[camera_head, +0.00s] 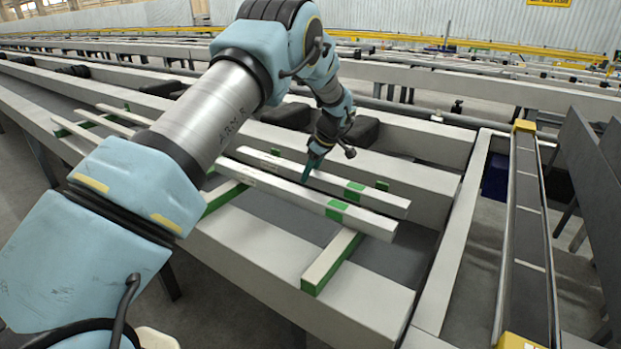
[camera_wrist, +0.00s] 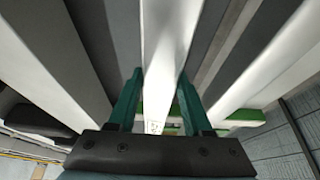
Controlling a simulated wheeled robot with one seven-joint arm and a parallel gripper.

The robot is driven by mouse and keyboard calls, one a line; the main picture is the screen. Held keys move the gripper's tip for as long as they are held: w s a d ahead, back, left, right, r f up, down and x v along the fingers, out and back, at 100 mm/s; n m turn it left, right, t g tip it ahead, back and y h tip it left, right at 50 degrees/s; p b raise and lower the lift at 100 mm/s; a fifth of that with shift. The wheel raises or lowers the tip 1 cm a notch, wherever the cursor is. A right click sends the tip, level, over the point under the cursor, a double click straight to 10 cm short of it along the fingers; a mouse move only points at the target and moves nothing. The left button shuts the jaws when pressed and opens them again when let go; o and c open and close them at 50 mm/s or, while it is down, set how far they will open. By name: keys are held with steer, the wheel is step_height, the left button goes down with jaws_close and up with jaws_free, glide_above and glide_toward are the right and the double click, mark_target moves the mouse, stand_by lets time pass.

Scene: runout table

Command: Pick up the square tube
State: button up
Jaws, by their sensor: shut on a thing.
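A long, pale square tube (camera_head: 270,162) with a green band lies across the table in the head view. My gripper (camera_head: 311,168) reaches down to it from above. In the wrist view, the tube (camera_wrist: 167,45) runs between the two green fingers of my gripper (camera_wrist: 158,95), which are shut on it. A second pale tube (camera_head: 290,191) with a green band lies parallel on the near side, apart from the held one. Whether the held tube is clear of its supports cannot be told.
White bearers with green ends (camera_head: 333,262) lie crosswise under the tubes. More tubes (camera_head: 100,122) lie to the left behind my arm. Dark blocks (camera_head: 287,115) stand behind the tubes. A rail with yellow ends (camera_head: 525,126) runs at the right.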

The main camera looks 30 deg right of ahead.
jaws_close()
steer(key=shift+r, duration=0.1)
stand_by(0.6)
